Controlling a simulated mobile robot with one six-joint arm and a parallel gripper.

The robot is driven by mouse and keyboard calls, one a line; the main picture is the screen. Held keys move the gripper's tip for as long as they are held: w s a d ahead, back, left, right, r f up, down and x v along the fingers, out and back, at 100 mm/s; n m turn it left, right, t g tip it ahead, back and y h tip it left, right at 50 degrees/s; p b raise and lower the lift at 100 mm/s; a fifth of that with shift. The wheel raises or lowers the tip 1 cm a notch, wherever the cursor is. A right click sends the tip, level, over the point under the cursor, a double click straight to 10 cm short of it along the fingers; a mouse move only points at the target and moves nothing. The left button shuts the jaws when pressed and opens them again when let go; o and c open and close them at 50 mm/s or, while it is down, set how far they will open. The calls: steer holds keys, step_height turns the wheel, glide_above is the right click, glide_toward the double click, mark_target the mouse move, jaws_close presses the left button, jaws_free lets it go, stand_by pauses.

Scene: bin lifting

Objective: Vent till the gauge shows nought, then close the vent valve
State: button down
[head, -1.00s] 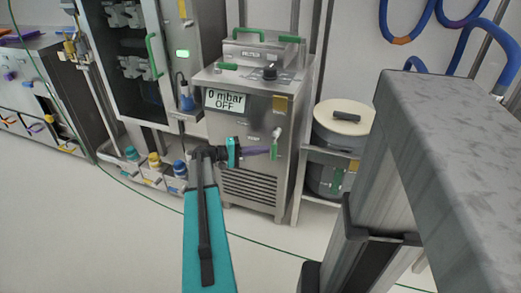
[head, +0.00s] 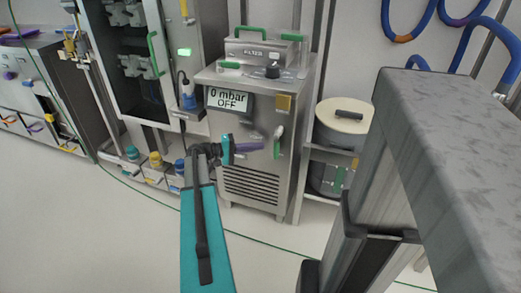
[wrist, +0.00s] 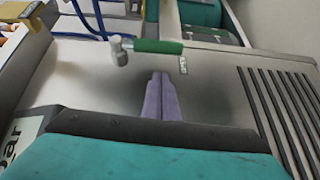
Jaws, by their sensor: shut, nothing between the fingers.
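The gauge display (head: 228,99) on the front of the steel cabinet reads 0 mbar and OFF. The vent valve (head: 278,142) is to its lower right, with a pale metal knob and a green lever that hangs straight down. In the wrist view the green lever (wrist: 158,46) lies sideways across the panel, with a small label beside its tip, too small to read surely. My gripper (head: 261,146) has purple fingers, shut and empty, just left of the lever. The wrist view shows the closed fingertips (wrist: 160,75) below the lever, with a gap between.
A lidded drum (head: 343,115) stands on a shelf to the right. Bottles with coloured caps (head: 155,160) stand low on the left. The floor in front is open.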

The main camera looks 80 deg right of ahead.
steer(key=p+v, duration=0.1)
steer(key=v, duration=0.9)
steer(key=shift+d+f, duration=0.15)
steer(key=shift+f, duration=0.1)
steer(key=shift+w, duration=0.2)
